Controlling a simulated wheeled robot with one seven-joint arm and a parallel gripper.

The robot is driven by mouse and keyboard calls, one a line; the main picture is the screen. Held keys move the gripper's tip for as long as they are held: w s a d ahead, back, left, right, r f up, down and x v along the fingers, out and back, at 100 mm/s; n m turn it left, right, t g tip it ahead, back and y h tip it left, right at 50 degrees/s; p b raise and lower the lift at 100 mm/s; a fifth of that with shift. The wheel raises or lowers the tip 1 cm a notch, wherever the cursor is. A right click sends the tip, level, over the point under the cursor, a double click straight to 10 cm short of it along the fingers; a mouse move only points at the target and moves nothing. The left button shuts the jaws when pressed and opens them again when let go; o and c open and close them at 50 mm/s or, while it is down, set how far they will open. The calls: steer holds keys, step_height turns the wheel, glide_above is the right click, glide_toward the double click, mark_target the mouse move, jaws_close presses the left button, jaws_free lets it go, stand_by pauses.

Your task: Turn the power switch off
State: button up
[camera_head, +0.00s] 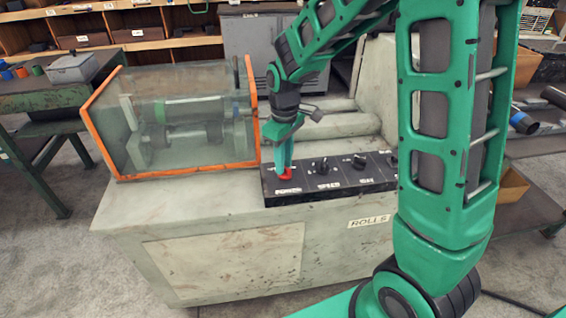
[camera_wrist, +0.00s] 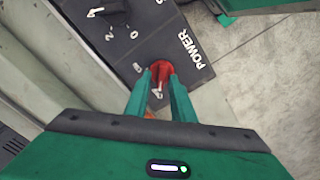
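The power switch is a red knob on the left end of a black control panel (camera_head: 335,187). In the head view the red knob (camera_head: 286,173) shows at the tip of my gripper (camera_head: 284,165). In the wrist view the red knob (camera_wrist: 161,75) lies between the two green fingertips of my gripper (camera_wrist: 160,85), beside the white word POWER. The fingers stand on both sides of the knob; whether they press on it is hard to tell. The knob's pointer is partly hidden by the fingers.
The panel is on a grey rolls machine (camera_head: 220,262). A clear guard box with an orange frame (camera_head: 170,125) stands just left of my gripper. A green bench (camera_head: 45,105) is at far left.

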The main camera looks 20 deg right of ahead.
steer(key=shift+s+f, duration=0.1)
steer(key=shift+s, duration=0.05)
steer(key=shift+d, duration=0.1)
step_height(320, 180, up, 11)
stand_by(0.6)
steer(key=shift+f, duration=0.1)
steer(key=s+d+m, duration=0.6)
steer(key=s+d, duration=0.2)
steer(key=s, duration=0.6)
steer(key=s+d+f+m, duration=0.1)
steer(key=s+d+m, duration=0.6)
steer(key=s, duration=0.7)
steer(key=shift+s+d, duration=0.15)
steer(key=shift+d, duration=0.75)
